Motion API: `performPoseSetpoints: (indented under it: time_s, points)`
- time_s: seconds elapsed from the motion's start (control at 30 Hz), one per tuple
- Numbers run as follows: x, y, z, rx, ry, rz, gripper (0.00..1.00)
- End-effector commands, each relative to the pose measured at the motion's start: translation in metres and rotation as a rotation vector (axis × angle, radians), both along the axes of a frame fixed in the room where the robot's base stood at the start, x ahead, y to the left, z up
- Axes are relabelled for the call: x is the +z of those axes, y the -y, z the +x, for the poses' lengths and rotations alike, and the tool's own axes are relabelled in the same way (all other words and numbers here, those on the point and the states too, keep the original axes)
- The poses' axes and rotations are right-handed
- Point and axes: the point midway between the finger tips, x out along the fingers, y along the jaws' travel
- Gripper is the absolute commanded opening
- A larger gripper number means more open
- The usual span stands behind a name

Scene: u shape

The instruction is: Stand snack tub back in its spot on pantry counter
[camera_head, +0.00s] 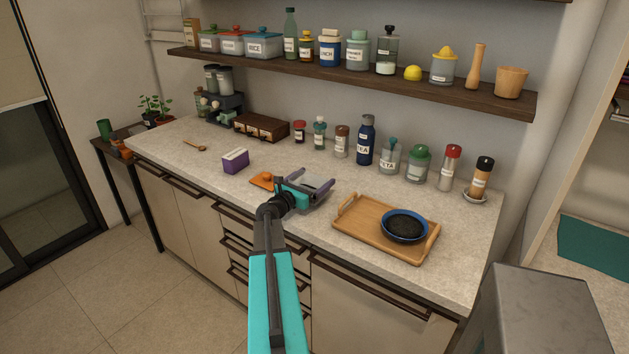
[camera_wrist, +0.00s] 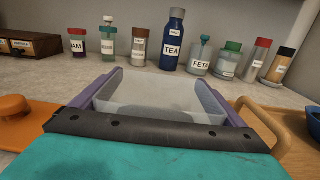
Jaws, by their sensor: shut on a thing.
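A clear, pale open-topped tub (camera_wrist: 160,98) sits between the purple fingers of my gripper (camera_wrist: 158,92); I take it for the snack tub, though no label shows. My gripper (camera_head: 308,188) is shut on it, near the counter's front edge in the head view. The tub also shows there (camera_head: 311,183) as a pale shape. Its near side is hidden by my gripper's dark bar, and I cannot tell whether it touches the counter. The pantry counter (camera_head: 215,142) is speckled grey.
An orange knobbed lid (camera_head: 262,180) lies just left of my gripper. A wooden tray (camera_head: 350,222) with a dark blue bowl (camera_head: 404,224) is to the right. A purple box (camera_head: 235,162) stands left. Several jars and a TEA bottle (camera_head: 365,142) line the back. Counter behind my gripper is clear.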

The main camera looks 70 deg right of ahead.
Motion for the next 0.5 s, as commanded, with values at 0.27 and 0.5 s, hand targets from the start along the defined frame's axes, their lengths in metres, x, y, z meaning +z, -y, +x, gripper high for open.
performPoseSetpoints:
  time_s: [0.27,0.5]
  points:
    - [-0.0124,0.0,0.0,0.0,0.0,-0.001,0.68]
    - [-0.0131,-0.0002,-0.0001,0.0,0.0,-0.001,0.68]
